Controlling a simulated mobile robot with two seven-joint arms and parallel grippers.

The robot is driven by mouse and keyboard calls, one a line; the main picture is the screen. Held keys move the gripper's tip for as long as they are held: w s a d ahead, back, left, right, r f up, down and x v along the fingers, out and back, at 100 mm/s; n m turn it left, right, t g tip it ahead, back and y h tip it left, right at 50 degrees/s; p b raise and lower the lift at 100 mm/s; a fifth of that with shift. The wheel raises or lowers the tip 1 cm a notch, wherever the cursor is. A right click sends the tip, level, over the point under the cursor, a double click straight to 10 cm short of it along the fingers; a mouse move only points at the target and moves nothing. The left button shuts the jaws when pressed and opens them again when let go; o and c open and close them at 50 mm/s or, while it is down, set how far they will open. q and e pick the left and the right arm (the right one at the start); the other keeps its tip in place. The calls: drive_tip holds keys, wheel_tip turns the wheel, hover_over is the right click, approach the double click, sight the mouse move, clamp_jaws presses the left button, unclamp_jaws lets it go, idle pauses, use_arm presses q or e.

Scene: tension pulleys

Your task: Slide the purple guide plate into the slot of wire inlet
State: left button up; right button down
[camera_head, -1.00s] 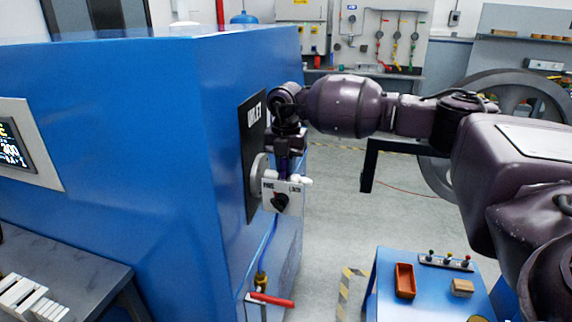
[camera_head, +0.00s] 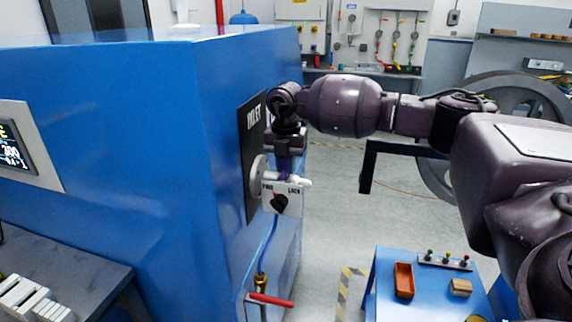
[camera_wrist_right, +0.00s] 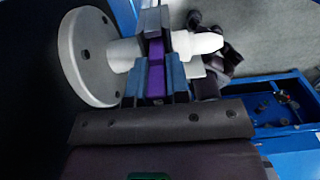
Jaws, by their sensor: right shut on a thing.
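The purple guide plate (camera_wrist_right: 156,76) is a narrow strip held between the two blue fingers of my right gripper (camera_wrist_right: 154,68). In the head view my right gripper (camera_head: 284,160) points down, right above the wire inlet (camera_head: 258,180). The inlet has a round flange and a white tube standing out from the blue machine. In the right wrist view the inlet flange (camera_wrist_right: 88,58) is left of the fingers, and its tube runs behind them to a tip on the right. The plate's far end and the slot are hidden, so I cannot tell how deep it sits. My left gripper is out of view.
A white FREE/LOCK panel (camera_head: 291,205) with a dark knob hangs under the inlet tube. A black INLET board (camera_head: 249,125) backs the flange on the machine (camera_head: 150,130). A blue table (camera_head: 425,300) with a red bin stands lower right. Floor between is clear.

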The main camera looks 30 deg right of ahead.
drive_tip(key=shift+r, duration=0.1)
drive_tip(key=c, duration=1)
unclamp_jaws()
wheel_tip(320, 180, up, 11)
drive_tip(key=shift+f+b, duration=0.1)
drive_tip(key=shift+b, duration=0.25)
drive_tip(key=shift+f, duration=0.1)
